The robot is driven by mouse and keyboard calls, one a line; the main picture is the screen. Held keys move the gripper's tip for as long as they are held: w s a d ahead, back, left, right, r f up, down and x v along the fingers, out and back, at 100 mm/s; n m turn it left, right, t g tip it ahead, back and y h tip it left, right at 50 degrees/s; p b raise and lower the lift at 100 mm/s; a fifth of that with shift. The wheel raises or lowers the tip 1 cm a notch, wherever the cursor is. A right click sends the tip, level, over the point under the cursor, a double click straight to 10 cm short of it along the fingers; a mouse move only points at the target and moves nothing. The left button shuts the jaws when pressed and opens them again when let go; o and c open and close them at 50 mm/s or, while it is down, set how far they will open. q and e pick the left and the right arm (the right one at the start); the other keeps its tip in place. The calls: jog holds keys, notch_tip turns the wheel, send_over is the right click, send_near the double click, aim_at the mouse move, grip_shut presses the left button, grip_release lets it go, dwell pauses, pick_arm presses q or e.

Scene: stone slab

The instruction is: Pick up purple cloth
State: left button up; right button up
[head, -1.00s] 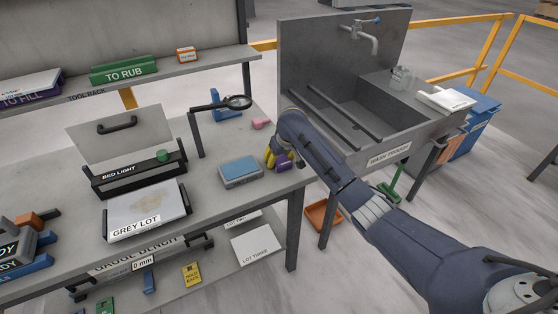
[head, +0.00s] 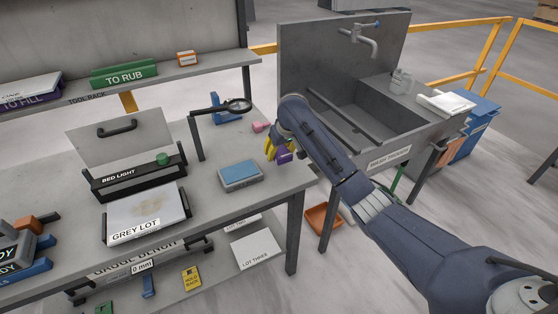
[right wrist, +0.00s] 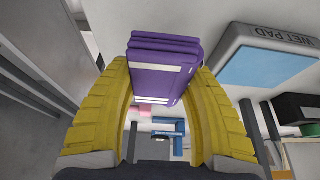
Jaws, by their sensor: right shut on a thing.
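The purple cloth (head: 284,156) is a small folded stack with a pale band. In the right wrist view the cloth (right wrist: 163,68) sits between the yellow fingers of my right gripper (right wrist: 163,90), which is shut on it. In the head view my right gripper (head: 271,149) is at the right end of the bench top. The cloth looks lifted slightly off the bench, though the gap is hard to judge. My left gripper is not in view.
A blue-topped wet pad (head: 240,175) lies just left of the gripper. A pink block (head: 258,127) and a magnifier (head: 236,105) on a stand are behind it. A grey sink (head: 350,125) stands right of the bench (head: 215,215).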

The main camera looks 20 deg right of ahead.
notch_tip(320, 180, up, 15)
jog(key=shift+f, duration=0.15)
dwell(0.4)
jog(key=o, duration=0.6)
jog(key=c, duration=0.5)
send_near(238, 168)
jog(key=shift+w, duration=0.85)
jog(key=shift+w+a+f, duration=0.1)
jog(key=shift+w+a, duration=0.1)
jog(key=shift+f, duration=2.9)
